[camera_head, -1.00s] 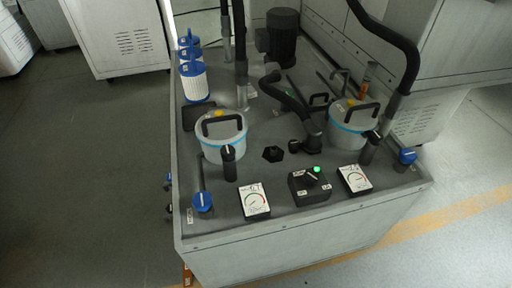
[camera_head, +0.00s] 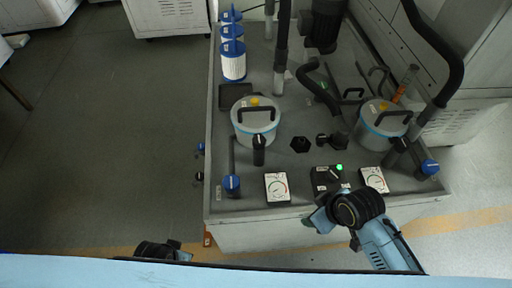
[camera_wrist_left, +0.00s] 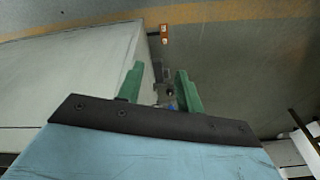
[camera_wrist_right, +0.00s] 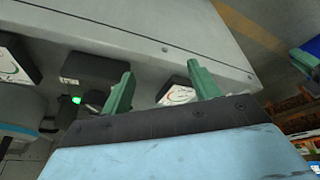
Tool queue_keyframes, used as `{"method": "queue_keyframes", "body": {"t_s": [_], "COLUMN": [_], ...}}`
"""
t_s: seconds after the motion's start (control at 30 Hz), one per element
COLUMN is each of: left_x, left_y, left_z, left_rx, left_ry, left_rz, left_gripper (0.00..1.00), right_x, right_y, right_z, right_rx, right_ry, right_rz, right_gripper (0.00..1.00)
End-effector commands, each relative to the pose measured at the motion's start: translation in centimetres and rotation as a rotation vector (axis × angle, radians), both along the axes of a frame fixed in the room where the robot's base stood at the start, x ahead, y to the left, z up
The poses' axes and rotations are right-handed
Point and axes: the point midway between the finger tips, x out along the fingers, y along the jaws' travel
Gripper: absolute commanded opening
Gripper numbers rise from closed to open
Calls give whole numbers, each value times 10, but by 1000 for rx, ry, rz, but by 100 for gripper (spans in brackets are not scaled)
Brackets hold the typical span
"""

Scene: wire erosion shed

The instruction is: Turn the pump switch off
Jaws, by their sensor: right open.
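The pump switch is a black box with a dark knob (camera_head: 328,181) and a lit green lamp at the front edge of the grey machine top. In the right wrist view the switch box (camera_wrist_right: 95,68) lies left of my fingers, with the green lamp glowing beside the dark knob. My right gripper (camera_head: 320,220) is in front of the switch and partly covers its near side. Its green fingers (camera_wrist_right: 160,90) are apart and empty. My left gripper (camera_wrist_left: 158,90) is open and empty beside the machine's side; in the head view only its dark wrist shows low left.
Dial gauges flank the switch on the left (camera_head: 277,187) and right (camera_head: 374,179). Lidded pots (camera_head: 254,123), blue valve handles (camera_head: 232,183) and black hoses (camera_head: 440,45) crowd the machine top. The floor left of the machine is clear.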

Motion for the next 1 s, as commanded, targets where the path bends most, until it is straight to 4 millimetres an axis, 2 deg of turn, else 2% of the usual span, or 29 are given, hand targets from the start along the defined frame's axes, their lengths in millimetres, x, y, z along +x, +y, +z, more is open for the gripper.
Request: {"method": "queue_keyframes", "body": {"t_s": [0.03,0.27,0.43,0.6,0.8,1.0], "left_x": [-4,-26,-58,-106,-152,-172], "left_y": [0,1,2,6,10,12], "left_z": [-6,-44,-79,-111,-129,-134], "left_rx": [0,-4,-7,-9,-12,-12], "left_ry": [8,31,59,88,112,121], "left_rz": [0,-2,-7,-14,-21,-24], "left_gripper": [36,36,36,36,36,36], "right_x": [9,38,64,91,114,121], "right_y": [6,29,32,7,-35,-57], "right_z": [9,35,62,94,125,138], "right_rx": [-4,-40,-120,-243,-339,-369], "right_ry": [-12,-47,-59,-22,53,95], "right_rz": [58,360,667,992,1221,1304], "right_gripper": [61,61,61,61,61,61]}}
